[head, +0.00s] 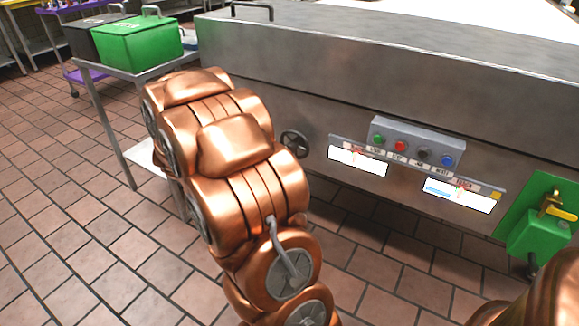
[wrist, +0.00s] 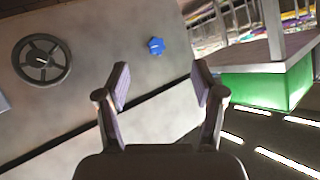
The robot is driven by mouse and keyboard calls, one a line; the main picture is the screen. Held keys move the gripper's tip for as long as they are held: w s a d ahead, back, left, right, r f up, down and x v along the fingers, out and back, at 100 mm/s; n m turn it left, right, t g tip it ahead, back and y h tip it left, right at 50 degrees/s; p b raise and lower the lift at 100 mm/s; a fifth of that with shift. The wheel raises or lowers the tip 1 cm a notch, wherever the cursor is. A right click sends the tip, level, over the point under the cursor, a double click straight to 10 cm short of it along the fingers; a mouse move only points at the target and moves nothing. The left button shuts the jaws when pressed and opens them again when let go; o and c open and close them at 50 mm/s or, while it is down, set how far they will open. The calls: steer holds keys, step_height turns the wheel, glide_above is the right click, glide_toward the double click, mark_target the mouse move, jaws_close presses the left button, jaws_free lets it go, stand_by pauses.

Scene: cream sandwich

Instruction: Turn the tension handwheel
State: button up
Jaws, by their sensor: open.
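The tension handwheel is a dark spoked wheel on the steel front of the machine. In the wrist view the handwheel (wrist: 42,61) is at the upper left. In the head view the handwheel (head: 297,143) shows just right of my copper-coloured arm, which partly covers it. My gripper (wrist: 160,80) is open with nothing between its fingers. It is to the right of the handwheel in the wrist view, apart from it. The gripper is hidden behind my arm in the head view.
A blue star-shaped knob (wrist: 155,46) is on the same panel, beyond the fingers. A button box (head: 418,141) with labels and lit displays is right of the wheel. A green box with a yellow lever (head: 545,220) is far right. A green bin (head: 138,45) stands on a side table.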

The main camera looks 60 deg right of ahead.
steer(key=s+d+f+m+g+h+b, duration=0.3)
steer(key=s+d+f+g+h+b, duration=0.25)
steer(key=d+f, duration=0.45)
steer(key=m+g+h+b, duration=0.2)
steer(key=m+b, duration=0.1)
steer(key=b, duration=0.1)
glide_toward(290, 148)
steer(key=d+f, duration=0.2)
steer(key=d, duration=0.1)
steer(key=shift+w+d+r+b, duration=0.15)
steer(key=shift+d+b, duration=0.25)
steer(key=shift+d, duration=0.9)
steer(key=shift+w+d+b, duration=0.2)
steer(key=shift+d+b, duration=0.15)
steer(key=shift+d, duration=0.9)
steer(key=shift+w+d+r+b, duration=0.15)
steer(key=shift+d+b, duration=0.25)
steer(key=shift+d, duration=0.9)
steer(key=shift+c, duration=0.4)
steer(key=c, duration=1.1)
steer(key=shift+o, duration=0.2)
steer(key=n+p, duration=0.1)
steer(key=p, duration=0.1)
steer(key=shift+r+p, duration=0.3)
steer(key=shift+p, duration=0.05)
